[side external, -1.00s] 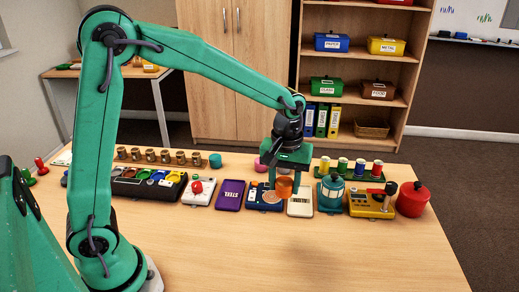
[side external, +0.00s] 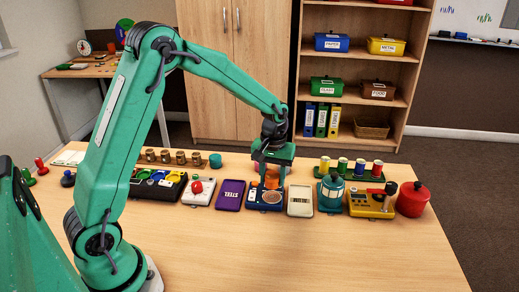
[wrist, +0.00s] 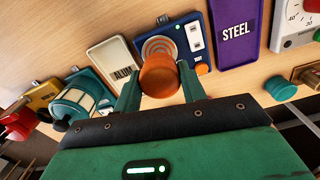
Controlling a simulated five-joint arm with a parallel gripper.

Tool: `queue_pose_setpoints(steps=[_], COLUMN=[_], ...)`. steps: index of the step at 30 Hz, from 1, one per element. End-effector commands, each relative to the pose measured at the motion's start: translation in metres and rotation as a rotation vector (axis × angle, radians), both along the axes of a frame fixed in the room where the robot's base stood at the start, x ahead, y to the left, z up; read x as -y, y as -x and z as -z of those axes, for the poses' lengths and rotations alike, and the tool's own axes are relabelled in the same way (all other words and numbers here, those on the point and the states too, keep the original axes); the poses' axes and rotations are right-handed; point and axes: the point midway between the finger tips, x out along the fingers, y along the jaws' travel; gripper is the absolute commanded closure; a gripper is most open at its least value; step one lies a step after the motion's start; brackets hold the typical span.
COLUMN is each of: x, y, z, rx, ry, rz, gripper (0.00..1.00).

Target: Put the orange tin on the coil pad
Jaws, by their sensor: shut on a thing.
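The orange tin (side external: 271,180) is held upright between the fingers of my gripper (side external: 270,184). In the wrist view the tin (wrist: 159,76) sits between both fingertips (wrist: 158,88). The coil pad (side external: 252,204) is a blue block with a pale ringed coil on top; it also shows in the wrist view (wrist: 193,25). The tin is over the pad's rear part in the side view and covers part of the coil in the wrist view. I cannot tell whether its base touches the pad.
A purple STEEL tray (side external: 231,195) lies left of the pad, and a cream-faced labelled tray (side external: 300,201) lies right of it. A teal lantern-like device (side external: 330,193), a yellow device (side external: 370,203) and a red pot (side external: 412,199) stand further right. The table's front is clear.

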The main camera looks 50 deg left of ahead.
Motion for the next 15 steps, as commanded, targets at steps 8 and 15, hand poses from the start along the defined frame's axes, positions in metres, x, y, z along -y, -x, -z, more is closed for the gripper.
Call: queue_pose_setpoints(steps=[8, 15], x=[0.000, 0.000], y=[0.000, 0.000], z=[0.010, 0.036], rx=[-0.001, -0.001], ry=[0.000, 0.000], rz=[0.000, 0.000], gripper=[0.83, 0.83])
